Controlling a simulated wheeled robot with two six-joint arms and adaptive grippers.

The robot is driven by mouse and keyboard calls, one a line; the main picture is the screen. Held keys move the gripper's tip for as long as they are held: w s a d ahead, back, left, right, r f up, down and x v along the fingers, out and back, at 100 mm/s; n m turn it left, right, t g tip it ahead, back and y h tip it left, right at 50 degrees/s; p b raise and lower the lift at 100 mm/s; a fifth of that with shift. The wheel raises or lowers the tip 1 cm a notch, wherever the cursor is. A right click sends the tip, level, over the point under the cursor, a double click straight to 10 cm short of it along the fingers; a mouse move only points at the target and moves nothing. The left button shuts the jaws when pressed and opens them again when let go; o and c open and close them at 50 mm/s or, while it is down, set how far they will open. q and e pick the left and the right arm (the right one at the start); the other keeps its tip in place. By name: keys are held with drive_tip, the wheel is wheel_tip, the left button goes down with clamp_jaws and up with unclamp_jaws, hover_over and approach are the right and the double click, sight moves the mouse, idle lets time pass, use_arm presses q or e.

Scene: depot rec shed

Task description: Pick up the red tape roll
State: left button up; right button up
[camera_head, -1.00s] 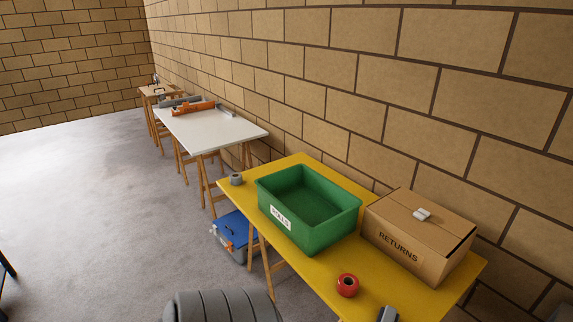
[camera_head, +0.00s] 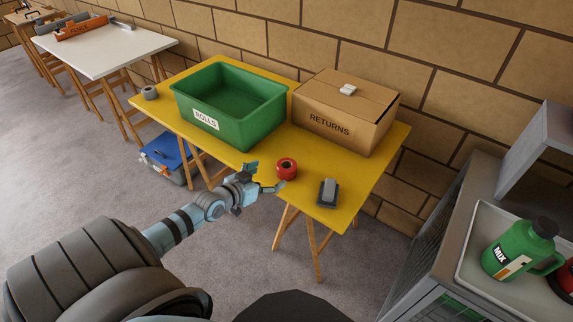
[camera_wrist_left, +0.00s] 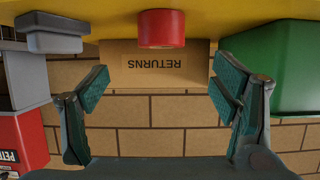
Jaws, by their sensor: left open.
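The red tape roll (camera_head: 287,174) lies on the yellow table (camera_head: 238,158) near its front edge, with its hole facing up. My left gripper (camera_head: 267,178) is just in front of it, at the table edge, open and empty. The left wrist view is upside down. There the red roll (camera_wrist_left: 161,32) sits at the top centre, ahead of and between the two spread fingers (camera_wrist_left: 160,76), and no contact shows. My right gripper is not in view.
A green "ROLLS" bin (camera_head: 240,131) and a "RETURNS" carton (camera_head: 335,138) stand behind the roll. A grey-black block (camera_head: 327,191) lies to its right. A grey roll (camera_head: 150,93) is at the table's left end. A green jug (camera_head: 515,252) stands on a tray at far right.

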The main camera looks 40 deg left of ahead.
sight(290, 164)
use_arm(q)
drive_tip(key=b+x, duration=0.5)
drive_tip(key=x, duration=0.5)
drive_tip(key=shift+a+f, duration=0.15)
drive_tip(key=shift+f, duration=0.15)
drive_tip(key=shift+w, duration=0.5)
drive_tip(key=shift+c, duration=1.2)
drive_tip(key=c, duration=1.1)
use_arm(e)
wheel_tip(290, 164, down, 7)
use_arm(q)
drive_tip(key=shift+o, duration=0.2)
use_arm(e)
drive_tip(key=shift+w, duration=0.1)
